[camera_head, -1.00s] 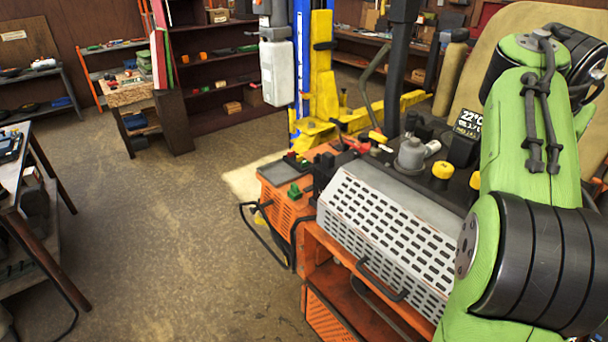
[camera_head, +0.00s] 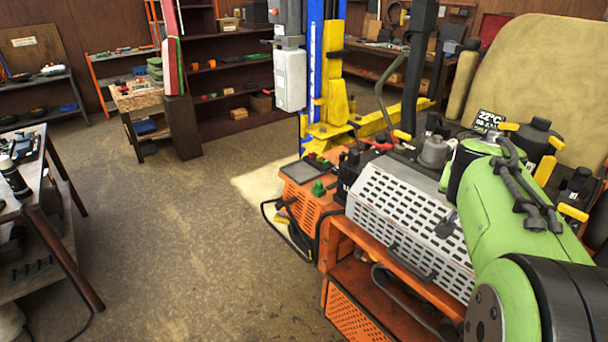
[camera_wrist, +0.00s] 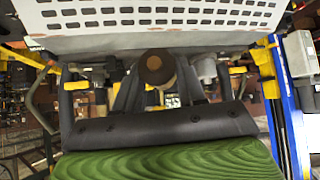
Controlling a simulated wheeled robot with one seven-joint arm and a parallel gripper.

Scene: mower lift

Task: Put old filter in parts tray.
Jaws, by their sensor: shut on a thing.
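My gripper (camera_wrist: 157,93) shows in the wrist view, with its dark fingers shut around a round, dark brown thing with a tan end, apparently the old filter (camera_wrist: 155,67). The filter's far side is hidden. It is held below the pale perforated cover in that picture. In the head view my green arm reaches in from the lower right, and I cannot clearly make out the gripper or the filter there. I cannot pick out the parts tray for certain in either view.
An orange cart (camera_head: 340,235) with a perforated metal cover (camera_head: 410,215) stands close to my arm. A yellow and blue lift post (camera_head: 325,75) is behind it. A workbench (camera_head: 30,208) with tools is at the left. The floor (camera_head: 190,230) between is clear.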

